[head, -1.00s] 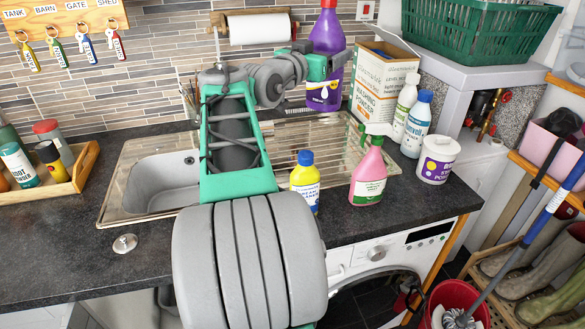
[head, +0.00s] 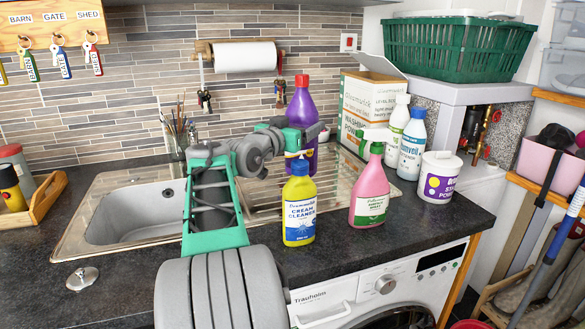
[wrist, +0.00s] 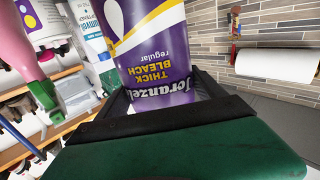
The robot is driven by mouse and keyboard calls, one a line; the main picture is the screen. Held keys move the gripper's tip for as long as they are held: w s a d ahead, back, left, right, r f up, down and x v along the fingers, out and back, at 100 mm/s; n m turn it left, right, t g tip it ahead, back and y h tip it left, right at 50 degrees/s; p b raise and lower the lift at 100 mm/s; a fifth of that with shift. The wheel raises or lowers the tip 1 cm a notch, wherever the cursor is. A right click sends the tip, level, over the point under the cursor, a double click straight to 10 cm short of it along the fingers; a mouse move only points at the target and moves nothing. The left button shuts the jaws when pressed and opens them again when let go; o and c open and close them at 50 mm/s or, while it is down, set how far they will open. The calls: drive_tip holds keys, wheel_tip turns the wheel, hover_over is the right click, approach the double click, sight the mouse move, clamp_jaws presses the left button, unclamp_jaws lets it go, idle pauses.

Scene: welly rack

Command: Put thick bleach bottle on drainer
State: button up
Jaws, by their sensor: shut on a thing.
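The thick bleach bottle (head: 303,104) is purple with a red cap and stands about upright over the drainer. It also fills the middle of the wrist view (wrist: 150,55), its label upside down there. My gripper (head: 300,140) is shut on the bottle's body, with dark fingers on either side of it in the wrist view (wrist: 158,95). The drainer (head: 338,187) is a ridged metal surface right of the sink bowl. The bottle's base is hidden behind the yellow cream cleaner, so I cannot tell whether it touches the drainer.
The cream cleaner (head: 299,212) and a pink spray bottle (head: 369,197) stand at the drainer's front edge. A washing powder box (head: 366,104), white and blue bottles (head: 412,150) and a white tub (head: 439,180) are to the right. A paper roll (head: 244,57) hangs behind.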

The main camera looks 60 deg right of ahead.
drive_tip(key=w+d+f, duration=0.6)
drive_tip(key=d+f, duration=0.1)
drive_tip(key=f, duration=0.3)
drive_tip(key=shift+d+f, duration=0.3)
drive_tip(key=shift+f, duration=0.15)
drive_tip(key=shift+f, duration=0.1)
drive_tip(key=o, duration=2.1)
drive_tip(key=shift+f, duration=0.1)
drive_tip(key=shift+c, duration=0.2)
